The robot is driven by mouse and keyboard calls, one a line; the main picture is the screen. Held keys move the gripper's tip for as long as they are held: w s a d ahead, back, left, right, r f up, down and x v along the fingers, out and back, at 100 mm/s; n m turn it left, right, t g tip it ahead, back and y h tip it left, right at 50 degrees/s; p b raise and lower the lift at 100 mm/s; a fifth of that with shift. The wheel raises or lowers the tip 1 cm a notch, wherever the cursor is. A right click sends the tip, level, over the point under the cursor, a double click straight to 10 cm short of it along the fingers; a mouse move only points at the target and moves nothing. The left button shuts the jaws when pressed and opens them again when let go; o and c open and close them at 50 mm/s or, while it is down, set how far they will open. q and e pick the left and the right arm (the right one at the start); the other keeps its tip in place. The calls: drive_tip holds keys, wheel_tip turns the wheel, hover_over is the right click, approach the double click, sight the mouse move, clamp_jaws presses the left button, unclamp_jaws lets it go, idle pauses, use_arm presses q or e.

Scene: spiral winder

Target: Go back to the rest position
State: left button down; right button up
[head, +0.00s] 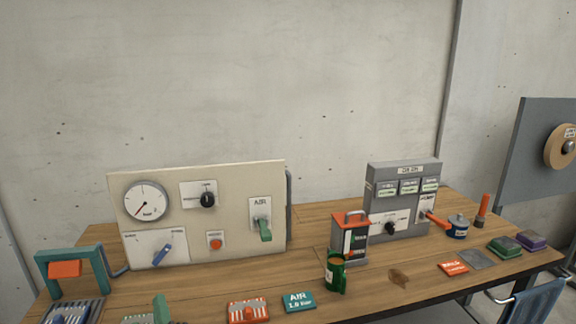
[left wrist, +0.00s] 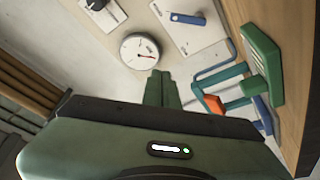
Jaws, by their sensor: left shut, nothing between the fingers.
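My left gripper (left wrist: 160,90) shows in the left wrist view as two green fingers pressed together, with nothing between them. The fingers point toward the beige panel (left wrist: 185,55) and overlap the picture just below its round gauge (left wrist: 140,52), apparently apart from it. In the head view I cannot clearly make out the left gripper; a green upright piece at the bottom left edge is cut off and hard to identify. My right gripper is in neither view.
The beige panel (head: 225,230) stands on the wooden table (head: 310,252). A teal frame (head: 103,270) stands left of it, an orange-topped box (head: 350,238) and a grey unit (head: 402,180) right. A green can (head: 335,273) stands in front. Several small items lie along the front.

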use_arm(q)
drive_tip(key=s+d+f+m+g+h, duration=0.2)
drive_tip(key=s+d+f+m+h, duration=0.25)
drive_tip(key=d+m+h, duration=0.25)
drive_tip(key=s+d+f+m+g+h, duration=0.2)
drive_tip(key=s+d+f+m+h, duration=0.1)
drive_tip(key=s+d+m+h, duration=0.4)
drive_tip(key=s+a+f+m+g+y, duration=0.15)
drive_tip(key=s+g, duration=0.35)
drive_tip(key=s, duration=0.8)
drive_tip(key=s+a+f+m+g+y, duration=0.1)
drive_tip(key=s+f+m+g+y, duration=0.3)
drive_tip(key=s, duration=0.8)
wheel_tip(320, 180, down, 25)
drive_tip(key=s+n+g+h, duration=0.1)
drive_tip(key=s+n+g, duration=0.1)
drive_tip(key=g, duration=0.1)
drive_tip(key=s+a+f+g, duration=0.1)
drive_tip(key=s+a+f, duration=0.2)
drive_tip(key=s+f, duration=1.3)
drive_tip(key=shift+s+a+f, duration=0.15)
drive_tip(key=shift+s+a, duration=0.05)
drive_tip(key=shift+s, duration=0.35)
